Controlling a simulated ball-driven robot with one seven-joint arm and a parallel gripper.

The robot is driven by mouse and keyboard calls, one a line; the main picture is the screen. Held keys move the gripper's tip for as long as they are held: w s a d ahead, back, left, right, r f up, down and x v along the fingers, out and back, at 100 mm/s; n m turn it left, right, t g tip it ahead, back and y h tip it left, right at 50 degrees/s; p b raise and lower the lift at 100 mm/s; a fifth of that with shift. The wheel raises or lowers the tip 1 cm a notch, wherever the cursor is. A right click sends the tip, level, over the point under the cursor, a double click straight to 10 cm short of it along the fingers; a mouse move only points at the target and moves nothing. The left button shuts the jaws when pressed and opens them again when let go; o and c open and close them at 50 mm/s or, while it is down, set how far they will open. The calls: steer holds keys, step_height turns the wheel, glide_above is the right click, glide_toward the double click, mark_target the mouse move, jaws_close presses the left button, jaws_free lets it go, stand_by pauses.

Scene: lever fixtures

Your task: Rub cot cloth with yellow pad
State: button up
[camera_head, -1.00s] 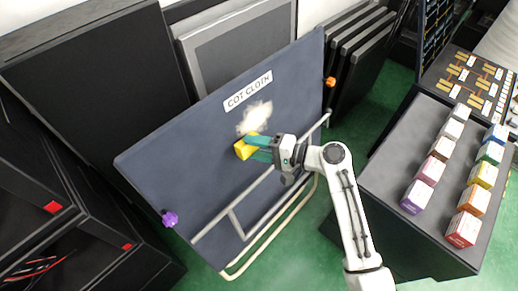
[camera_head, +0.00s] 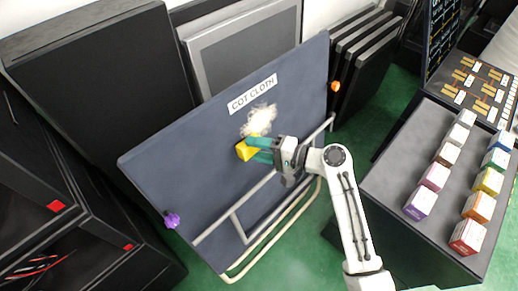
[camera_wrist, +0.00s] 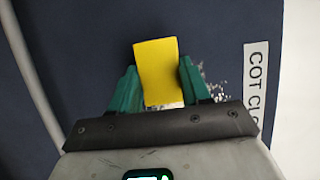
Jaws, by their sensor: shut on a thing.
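The cot cloth (camera_head: 200,165) is a dark blue panel on a pale tube frame, labelled COT CLOTH, leaning upright in the middle of the head view. It fills the back of the wrist view (camera_wrist: 225,35). A whitish scuffed patch (camera_head: 259,119) shows below the label. My gripper (camera_head: 258,150) is shut on the yellow pad (camera_head: 246,152), at the lower left edge of the patch. In the wrist view the yellow pad (camera_wrist: 157,70) sits between the green fingers, with pale specks to its right. I cannot tell whether the pad touches the cloth.
A dark table (camera_head: 375,190) with two rows of coloured boxes stands on the right. Dark panels (camera_head: 95,75) lean behind the cloth, and black cabinets (camera_head: 50,225) stand at left. Purple (camera_head: 171,220) and orange (camera_head: 335,86) knobs sit at the cloth's edges. Green floor shows below.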

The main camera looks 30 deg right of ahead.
steer(key=shift+w+a+f, duration=0.1)
steer(key=shift+w+a, duration=0.05)
steer(key=shift+w, duration=0.4)
steer(key=shift+w+d+b, duration=0.65)
steer(key=shift+w+d, duration=0.1)
steer(key=shift+d, duration=1.45)
steer(key=shift+w+d+b, duration=0.65)
steer(key=shift+w+d, duration=0.1)
steer(key=shift+d, duration=1.5)
steer(key=shift+w+d+b, duration=0.65)
steer(key=shift+w+d, duration=0.1)
steer(key=shift+d, duration=1.45)
steer(key=shift+w+r+p, duration=0.1)
steer(key=shift+r+p, duration=0.85)
steer(key=shift+r, duration=0.05)
steer(key=shift+s+a+f+p, duration=0.1)
steer(key=shift+s+a+p, duration=0.15)
steer(key=shift+a+p, duration=0.3)
steer(key=shift+s+a+r+p, duration=0.1)
steer(key=shift+s+a+p, duration=0.2)
steer(key=shift+a, duration=0.35)
steer(key=shift+s+a+f+p, duration=0.1)
steer(key=shift+s+a+p, duration=0.05)
steer(key=shift+a+p, duration=0.4)
